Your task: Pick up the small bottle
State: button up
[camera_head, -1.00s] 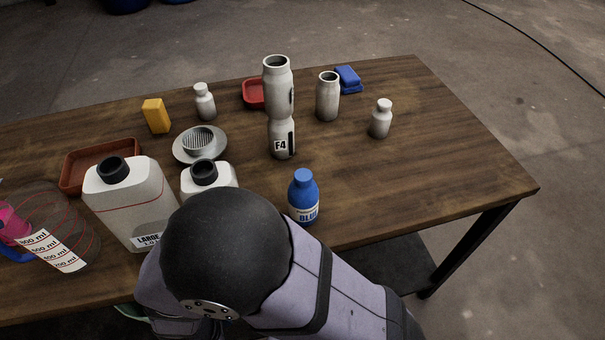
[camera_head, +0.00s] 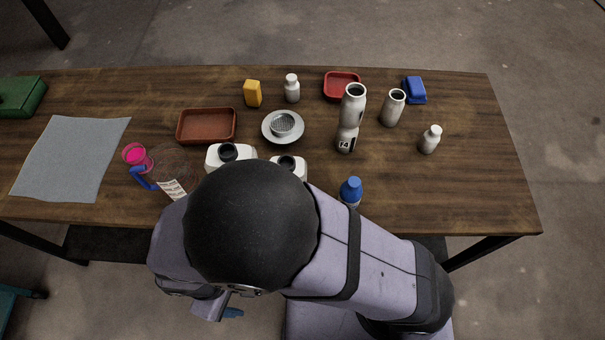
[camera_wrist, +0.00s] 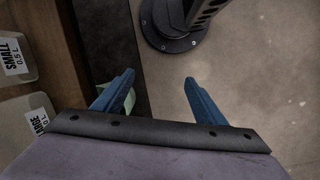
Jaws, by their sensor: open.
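The small bottle is a white jug with a black cap (camera_head: 286,163), partly hidden by my arm in the head view. In the wrist view its label "SMALL 0.5 L" (camera_wrist: 14,56) shows at the upper left edge. My gripper (camera_wrist: 158,80) is open and empty, with blue fingers apart. It is off the table's front edge, over the floor, to the right of the bottle in the wrist view. In the head view my arm hides most of it.
The large bottle (camera_head: 215,155) stands left of the small one on the table (camera_head: 480,195). A blue bottle (camera_head: 350,190) stands to its right. A pink-and-blue item (camera_head: 138,158), a red tray (camera_head: 206,126) and a metal strainer dish (camera_head: 283,128) are nearby. The table's right end is clear.

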jog(key=p+v, duration=0.1)
jog(key=v, duration=0.1)
jog(key=n+t+h+p, duration=0.1)
jog(key=n+t+h, duration=0.8)
jog(key=n+t, duration=0.5)
send_near(346, 200)
jog(key=x, duration=0.4)
jog(key=shift+w+d, duration=0.1)
jog(key=shift+w, duration=0.3)
jog(key=shift+d+r+y+p, duration=0.2)
jog(key=shift+y+p, duration=0.1)
jog(key=shift+p, duration=0.3)
jog(key=shift+w+d+f+n+p, duration=0.1)
jog(key=shift+d+f+n+p, duration=0.1)
jog(key=shift+n+p, duration=0.25)
jog(key=shift+f, duration=0.1)
jog(key=shift+x, duration=1.1)
jog(key=shift+w, duration=0.1)
